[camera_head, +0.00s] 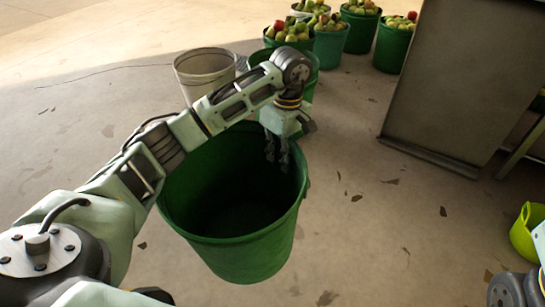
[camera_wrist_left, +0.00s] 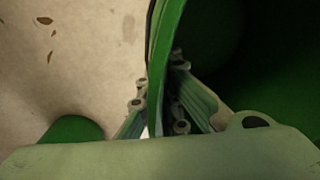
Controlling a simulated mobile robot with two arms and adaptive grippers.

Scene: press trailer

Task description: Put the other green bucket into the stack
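A large dark green bucket (camera_head: 240,250) is in the middle of the head view, its open top facing me and its inside dark and seemingly empty. My left gripper (camera_head: 277,152) is at its far right rim. In the left wrist view the bucket wall (camera_wrist_left: 163,50) passes between the two fingers (camera_wrist_left: 160,122), which look closed on it. I cannot tell whether the bucket is off the floor. Another green bucket (camera_head: 308,84) stands behind my left wrist, partly hidden by it. I cannot tell whether it is a stack. My right gripper is not visible.
A white bucket (camera_head: 205,68) stands at the back, left of the farther green bucket. Several green buckets of fruit (camera_head: 332,42) stand behind. A grey panel (camera_head: 455,80) blocks the upper right. A lime bucket (camera_head: 525,235) is at the right edge.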

